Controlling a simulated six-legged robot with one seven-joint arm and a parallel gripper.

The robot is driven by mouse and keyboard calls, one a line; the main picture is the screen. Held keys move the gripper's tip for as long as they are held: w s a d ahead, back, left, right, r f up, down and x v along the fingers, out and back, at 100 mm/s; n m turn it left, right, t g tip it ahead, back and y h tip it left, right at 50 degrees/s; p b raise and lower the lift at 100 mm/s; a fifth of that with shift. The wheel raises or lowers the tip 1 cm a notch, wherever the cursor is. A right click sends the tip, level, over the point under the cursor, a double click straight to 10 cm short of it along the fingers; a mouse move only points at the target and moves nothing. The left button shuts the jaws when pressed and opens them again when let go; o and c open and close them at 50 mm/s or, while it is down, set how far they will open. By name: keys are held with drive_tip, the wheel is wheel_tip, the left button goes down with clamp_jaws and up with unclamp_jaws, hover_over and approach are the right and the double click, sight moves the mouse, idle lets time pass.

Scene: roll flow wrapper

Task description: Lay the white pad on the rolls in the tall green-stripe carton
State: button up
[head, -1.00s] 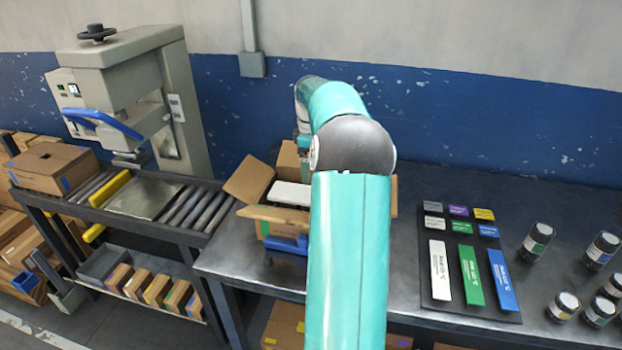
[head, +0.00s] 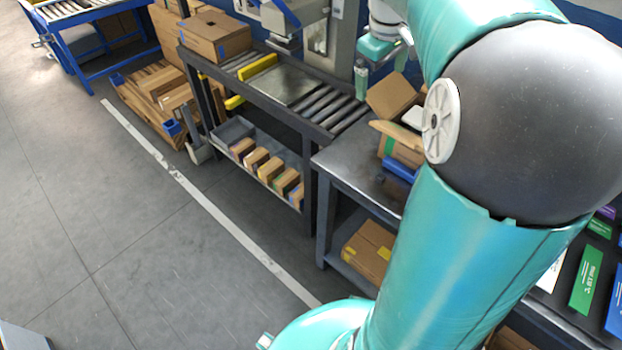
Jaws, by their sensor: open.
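The open carton (head: 402,150) stands on the dark workbench with its flaps spread, and a green stripe shows on its near side. The white pad (head: 412,116) shows at the carton's mouth, partly hidden by my arm; I cannot tell how flat it lies. The rolls inside are not visible. My gripper (head: 381,68) is open and empty, above and behind the carton and apart from the pad.
A blue piece (head: 399,170) sits against the carton's near side. Left of the bench (head: 345,160) is a roller conveyor (head: 325,103) with a closed carton (head: 215,38) at its far end. My arm hides much of the right side.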

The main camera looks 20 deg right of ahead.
drive_tip(key=s+a+f+m+t+y, duration=0.1)
drive_tip(key=s+a+f+t, duration=0.1)
drive_tip(key=s+a, duration=0.6)
drive_tip(key=s+a+f+m+t, duration=0.2)
drive_tip(key=s+a, duration=0.6)
drive_tip(key=a, duration=0.7)
drive_tip(key=shift+s+a+f+y, duration=0.25)
drive_tip(key=shift+s+a+y, duration=0.1)
drive_tip(key=shift+y, duration=0.05)
drive_tip(key=shift+d, duration=0.15)
